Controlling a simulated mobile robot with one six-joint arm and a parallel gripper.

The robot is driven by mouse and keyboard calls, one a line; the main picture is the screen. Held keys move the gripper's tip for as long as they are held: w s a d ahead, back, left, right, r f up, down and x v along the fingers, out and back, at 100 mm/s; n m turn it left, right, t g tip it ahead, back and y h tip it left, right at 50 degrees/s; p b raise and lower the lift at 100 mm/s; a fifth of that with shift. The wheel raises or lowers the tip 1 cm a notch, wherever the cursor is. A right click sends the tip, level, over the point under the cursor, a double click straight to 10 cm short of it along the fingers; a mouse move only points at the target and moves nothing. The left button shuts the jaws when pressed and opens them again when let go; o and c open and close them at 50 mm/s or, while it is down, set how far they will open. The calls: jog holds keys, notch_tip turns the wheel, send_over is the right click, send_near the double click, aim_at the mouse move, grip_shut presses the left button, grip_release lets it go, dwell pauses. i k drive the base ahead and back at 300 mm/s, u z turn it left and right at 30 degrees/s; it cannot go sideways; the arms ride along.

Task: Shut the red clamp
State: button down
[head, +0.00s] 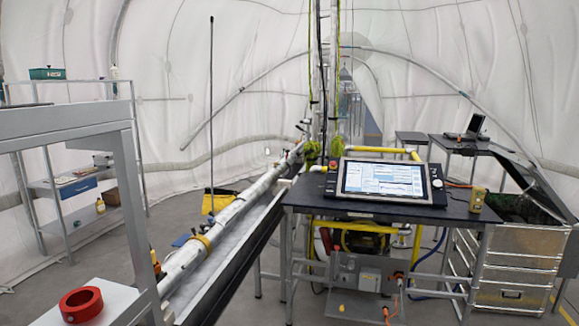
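A thick red ring (81,305), the only red thing of clamp-like shape that I see, lies flat on a pale flat surface (118,298) at the bottom left of the head view. Its centre hole faces up. At this size I cannot tell whether it has a gap or is open or shut. My gripper is not in the head view.
A grey frame (125,190) stands close at the left, beside the red ring. A long white pipe (215,235) runs above a dark-edged trough. A dark table (380,207) holds a control screen (384,180). Metal cases (515,265) stand right. Open floor shows behind the frame.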

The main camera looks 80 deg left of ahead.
aim_at(288, 164)
jog(key=u, duration=0.35)
jog(key=i, duration=0.75)
jog(key=u, duration=0.9)
jog(key=i, duration=0.5)
jog(key=u, duration=0.75)
jog(key=i, duration=0.65)
jog(key=u, duration=0.55)
jog(key=i, duration=0.8)
jog(key=u, duration=0.4)
jog(key=i, duration=1.25)
jog(key=u, duration=0.65)
